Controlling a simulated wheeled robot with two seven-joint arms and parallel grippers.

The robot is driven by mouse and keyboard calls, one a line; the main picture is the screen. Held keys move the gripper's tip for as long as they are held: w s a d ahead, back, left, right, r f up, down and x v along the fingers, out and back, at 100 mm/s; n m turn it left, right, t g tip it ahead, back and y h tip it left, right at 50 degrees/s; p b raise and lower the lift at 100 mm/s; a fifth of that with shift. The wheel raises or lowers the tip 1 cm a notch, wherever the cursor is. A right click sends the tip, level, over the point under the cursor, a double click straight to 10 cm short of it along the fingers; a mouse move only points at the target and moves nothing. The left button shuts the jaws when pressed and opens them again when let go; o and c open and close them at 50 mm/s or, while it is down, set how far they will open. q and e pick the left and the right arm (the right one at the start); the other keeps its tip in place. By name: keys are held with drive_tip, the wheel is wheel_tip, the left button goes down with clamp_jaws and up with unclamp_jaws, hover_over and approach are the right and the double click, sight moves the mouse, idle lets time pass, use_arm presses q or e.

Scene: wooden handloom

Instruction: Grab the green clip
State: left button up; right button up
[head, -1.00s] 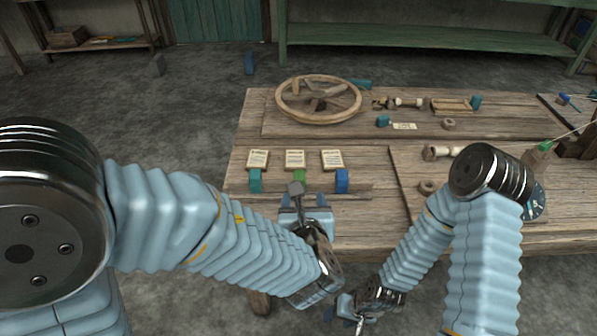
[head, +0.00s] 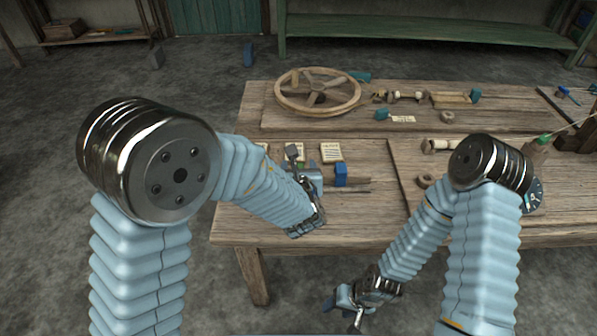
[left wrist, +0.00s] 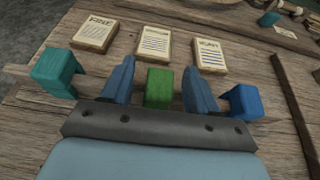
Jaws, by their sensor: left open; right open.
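The green clip (left wrist: 159,87) sits on the wooden rail between a teal clip (left wrist: 57,73) and a blue clip (left wrist: 243,102) in the left wrist view. My left gripper (left wrist: 157,80) is open, with one blue finger on each side of the green clip and a small gap to it. In the head view my left gripper (head: 304,172) is over the rail and hides the green clip; the blue clip (head: 341,175) shows to its right. My right gripper (head: 346,311) is open and empty, low in front of the bench.
Three label cards stand behind the clips, the middle one (left wrist: 154,44) behind the green clip. A wooden wheel (head: 317,91) lies farther back on the bench.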

use_arm(q)
drive_tip(key=c, duration=1)
drive_tip(key=shift+r, duration=0.1)
